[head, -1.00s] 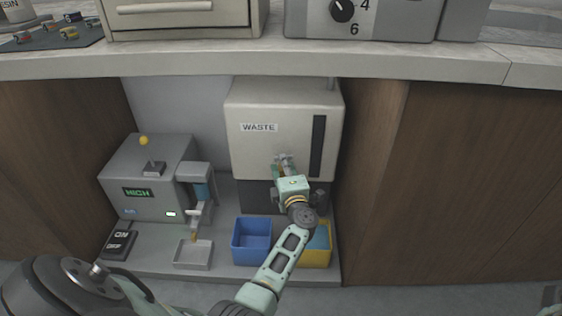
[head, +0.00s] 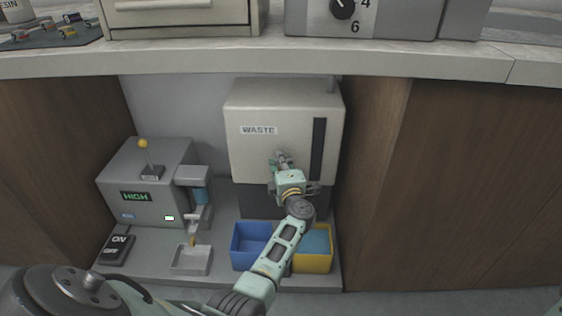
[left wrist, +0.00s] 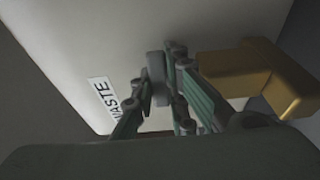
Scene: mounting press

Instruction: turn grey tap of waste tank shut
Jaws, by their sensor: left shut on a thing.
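The waste tank (head: 268,100) is a cream box with a WASTE label and a dark vertical strip on its front. It stands under the counter on a darker base. My left gripper (head: 281,158) is at the lower front of the tank. In the left wrist view my left gripper (left wrist: 162,88) is shut on a small grey piece at the tank's face, which looks like the grey tap (left wrist: 155,65). The fingers hide most of it, so its turn angle cannot be told. A brass-coloured elbow (left wrist: 262,75) is close to the right of the fingers. My right gripper is out of view.
A blue bin (head: 236,258) and a yellow bin (head: 326,266) stand below the tank, under my left arm. A grey machine (head: 118,180) with a HIGH display, a small tray (head: 180,270) and an ON/OFF switch (head: 117,248) are to the left. The counter edge (head: 300,66) overhangs.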

